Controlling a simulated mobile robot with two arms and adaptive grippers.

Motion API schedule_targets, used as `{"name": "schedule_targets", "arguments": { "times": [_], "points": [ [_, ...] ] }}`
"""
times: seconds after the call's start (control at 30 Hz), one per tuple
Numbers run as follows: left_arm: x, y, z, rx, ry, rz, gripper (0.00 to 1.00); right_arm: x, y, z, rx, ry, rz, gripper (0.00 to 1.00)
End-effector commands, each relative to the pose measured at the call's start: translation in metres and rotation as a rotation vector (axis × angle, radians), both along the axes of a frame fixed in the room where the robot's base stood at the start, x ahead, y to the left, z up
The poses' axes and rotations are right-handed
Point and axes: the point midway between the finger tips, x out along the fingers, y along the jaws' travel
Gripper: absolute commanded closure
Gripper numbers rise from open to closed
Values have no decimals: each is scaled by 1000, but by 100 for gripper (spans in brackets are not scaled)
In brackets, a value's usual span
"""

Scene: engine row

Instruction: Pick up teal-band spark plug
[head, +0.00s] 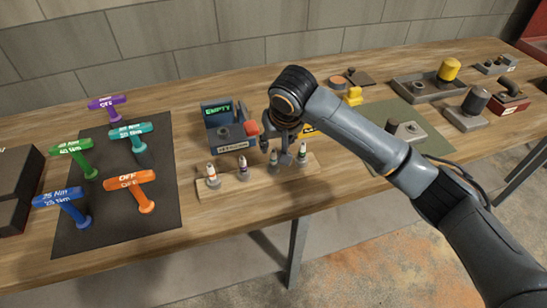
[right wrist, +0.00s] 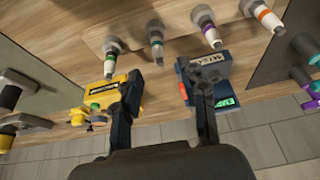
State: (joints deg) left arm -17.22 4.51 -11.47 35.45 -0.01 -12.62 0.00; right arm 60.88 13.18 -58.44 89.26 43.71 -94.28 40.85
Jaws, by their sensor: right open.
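The teal-band spark plug (head: 273,163) stands upright on a light wooden strip (head: 225,190), third from the left in the head view. In the right wrist view the teal-band plug (right wrist: 156,42) is near the top middle. My right gripper (head: 275,153) is open and empty, just behind and above that plug in the head view. In the right wrist view its fingers (right wrist: 160,76) are spread, with the plug beyond their tips, apart from them. My left gripper is not in view.
Orange-band (head: 212,176), purple-band (head: 242,169) and green-band (head: 303,155) plugs stand on the same strip. A blue tester (head: 222,117) reading EMPTY and a yellow device (right wrist: 103,92) are close to my fingers.

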Motion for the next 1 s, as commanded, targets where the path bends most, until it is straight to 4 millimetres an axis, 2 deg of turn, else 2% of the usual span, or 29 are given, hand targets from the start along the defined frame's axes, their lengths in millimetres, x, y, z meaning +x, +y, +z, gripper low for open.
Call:
{"name": "schedule_targets", "arguments": {
  "times": [0.1, 0.37, 0.6, 0.87, 0.9, 1.0],
  "points": [
    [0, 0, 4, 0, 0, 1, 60, 6, 2, -14, -1, 1, -1, 57],
    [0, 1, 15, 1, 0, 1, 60, 16, 3, -31, -1, 2, -1, 57],
    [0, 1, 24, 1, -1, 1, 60, 29, 7, -62, 0, 0, 1, 57],
    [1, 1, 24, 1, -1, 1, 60, 31, 7, -67, 0, -2, 2, 57],
    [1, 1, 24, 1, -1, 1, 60, 31, 7, -67, 0, -2, 2, 59],
    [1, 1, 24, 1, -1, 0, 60, 30, 7, -67, 0, -2, 2, 80]
  ]
}}
